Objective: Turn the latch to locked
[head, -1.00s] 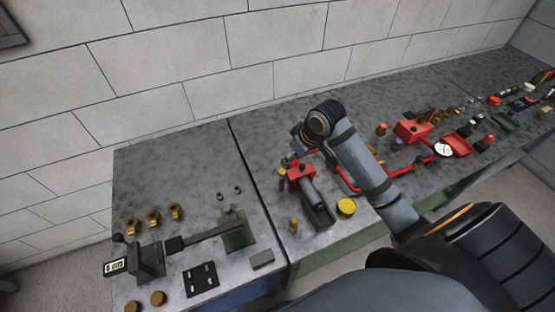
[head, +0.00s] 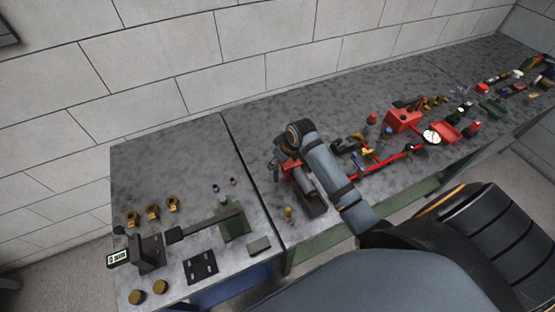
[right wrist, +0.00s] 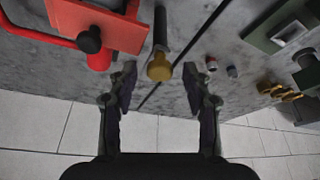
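I cannot tell for certain which part is the latch. A long dark bar (head: 205,227) lies between a dark block (head: 150,252) and a green block (head: 234,222) on the left bench; the green block also shows in the right wrist view (right wrist: 284,28). My right gripper (right wrist: 157,78) is open, with its fingers apart on either side of a brass knob (right wrist: 159,67) on a dark rod. Nothing is visibly clamped, and contact is unclear. In the head view my right arm hides most of this gripper. My left gripper is not in view.
A red block (right wrist: 97,22) with a black knob and red pipe is left of the gripper. Small studs (right wrist: 211,63) stand to its right. Brass fittings (head: 152,212) and a black plate (head: 201,267) lie on the left bench. The bench's back strip is clear.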

